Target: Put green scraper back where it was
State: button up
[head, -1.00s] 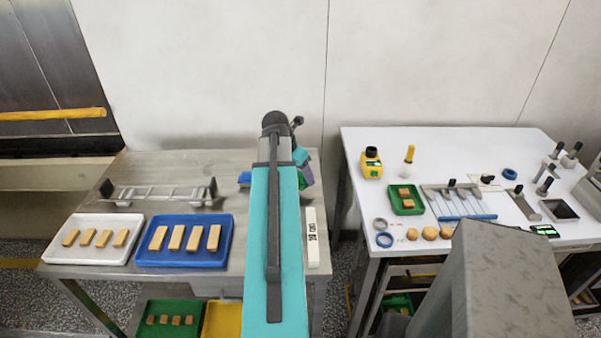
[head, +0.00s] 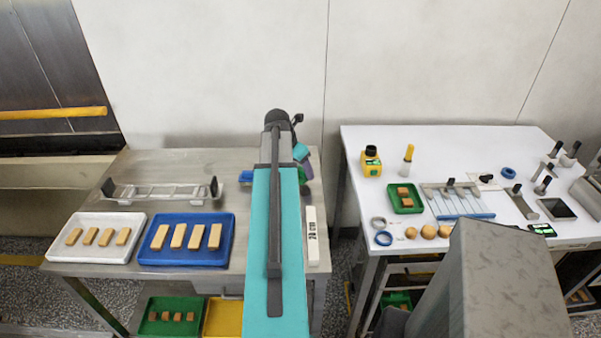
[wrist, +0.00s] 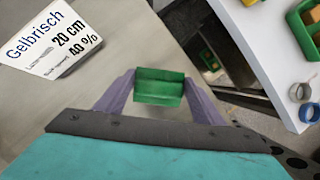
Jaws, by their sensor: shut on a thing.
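The green scraper (wrist: 160,88) shows in the wrist view as a green block between the purple fingers of my gripper (wrist: 159,82), which is shut on it. In the head view my arm covers most of the gripper; a bit of green scraper (head: 302,177) and a purple finger (head: 307,165) show right of the arm, over the right part of the steel table (head: 180,281). In the wrist view the scraper is over the table near its right edge. Whether it touches the table I cannot tell.
A white label card (head: 311,237) lies at the table's right edge. A blue object (head: 246,178) is partly behind my arm. A white tray (head: 68,258), a blue tray (head: 147,262) and a metal frame (head: 165,193) stand left. A gap separates the white table (head: 360,212).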

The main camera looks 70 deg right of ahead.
jog(key=shift+f+p, duration=0.45)
jog(key=shift+f, duration=0.85)
jog(key=shift+f, duration=0.1)
jog(key=o, duration=1.1)
jog(key=shift+r, duration=0.2)
jog(key=b+v, duration=0.2)
jog(key=v, duration=1)
